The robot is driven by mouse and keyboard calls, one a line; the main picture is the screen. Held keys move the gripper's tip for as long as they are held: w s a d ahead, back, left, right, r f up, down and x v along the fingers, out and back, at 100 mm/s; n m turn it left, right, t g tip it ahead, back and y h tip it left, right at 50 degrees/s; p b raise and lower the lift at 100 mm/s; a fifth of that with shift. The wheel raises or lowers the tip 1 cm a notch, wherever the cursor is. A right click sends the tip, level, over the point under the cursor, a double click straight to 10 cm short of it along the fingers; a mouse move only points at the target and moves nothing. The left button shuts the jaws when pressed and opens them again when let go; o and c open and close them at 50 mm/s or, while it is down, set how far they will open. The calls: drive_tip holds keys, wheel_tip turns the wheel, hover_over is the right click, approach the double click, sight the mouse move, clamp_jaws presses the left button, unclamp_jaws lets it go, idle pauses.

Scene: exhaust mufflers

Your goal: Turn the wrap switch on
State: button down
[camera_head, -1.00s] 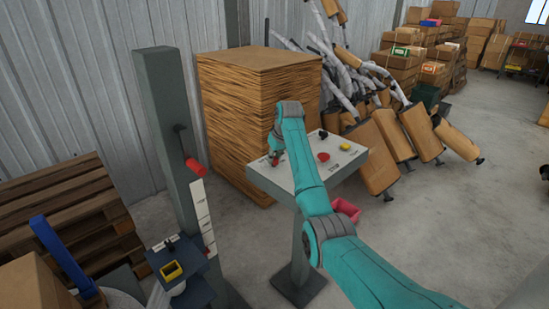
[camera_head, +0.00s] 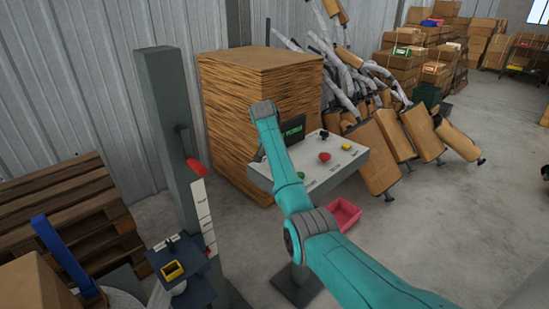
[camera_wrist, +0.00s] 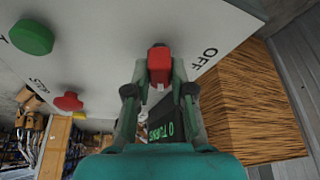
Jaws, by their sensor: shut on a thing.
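The control panel (camera_head: 335,170) is a pale slanted board on a post. In the wrist view my gripper (camera_wrist: 158,82) is shut on a red switch knob (camera_wrist: 159,60) on the panel face (camera_wrist: 110,40). The printed word OFF is on the panel to the right of the knob; any marking under the fingers is hidden. A green button (camera_wrist: 31,37) and a red button (camera_wrist: 68,101) lie to the left, apart from the fingers. In the head view my arm hides the gripper and the knob.
A dark display (camera_head: 292,131) with green text stands at the panel's back edge; its text partly shows in the wrist view. A cardboard stack (camera_head: 225,110) stands close behind the panel. A pink bin (camera_head: 345,213) is on the floor.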

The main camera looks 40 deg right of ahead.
drive_tip(key=shift+w+m+g, duration=0.1)
drive_tip(key=shift+m+g, duration=0.8)
drive_tip(key=shift+m, duration=1.3)
drive_tip(key=c, duration=1)
unclamp_jaws()
drive_tip(key=shift+r, duration=0.1)
drive_tip(key=v, duration=1.2)
drive_tip(key=shift+a, duration=0.2)
drive_tip(key=shift+f, duration=0.2)
